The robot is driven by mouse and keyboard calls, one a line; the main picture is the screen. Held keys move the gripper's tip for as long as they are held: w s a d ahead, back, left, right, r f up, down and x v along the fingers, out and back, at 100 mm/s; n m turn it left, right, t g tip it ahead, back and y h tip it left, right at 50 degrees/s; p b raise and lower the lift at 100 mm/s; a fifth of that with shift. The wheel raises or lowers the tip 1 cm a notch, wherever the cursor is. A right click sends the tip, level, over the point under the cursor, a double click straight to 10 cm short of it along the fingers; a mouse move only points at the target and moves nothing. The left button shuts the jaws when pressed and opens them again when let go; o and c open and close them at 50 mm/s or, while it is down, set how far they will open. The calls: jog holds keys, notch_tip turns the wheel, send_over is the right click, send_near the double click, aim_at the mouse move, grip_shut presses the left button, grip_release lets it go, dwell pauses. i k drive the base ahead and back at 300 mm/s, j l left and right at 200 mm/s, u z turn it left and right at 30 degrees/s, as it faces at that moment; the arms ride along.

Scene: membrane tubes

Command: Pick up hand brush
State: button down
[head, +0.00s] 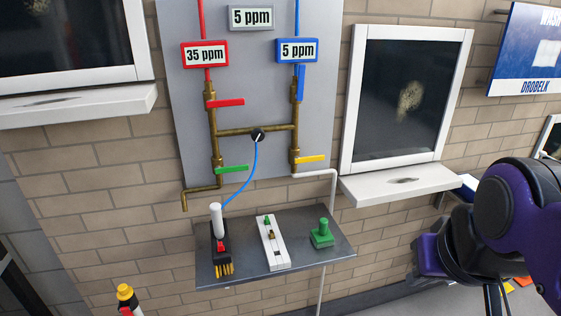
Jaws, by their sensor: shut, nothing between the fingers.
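A hand brush (222,268) with yellow bristles and a black body lies at the left end of a grey wall shelf (300,258). Its bristles point toward the shelf's front edge. A white cylinder (216,219) with a blue hose stands at its back end, with a red part (221,246) just in front. I cannot tell whether these parts belong to the brush. My purple and black arm is at the right, well apart from the shelf. I cannot make out my gripper's fingers.
A white strip (272,243) with small fittings and a green block (322,235) share the shelf. Brass pipes (215,130) and coloured valve handles rise behind it. A window ledge (400,183) juts out at the right. A yellow-topped object (125,293) stands lower left.

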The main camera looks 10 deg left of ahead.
aim_at(219, 230)
jog(key=u, duration=1.25)
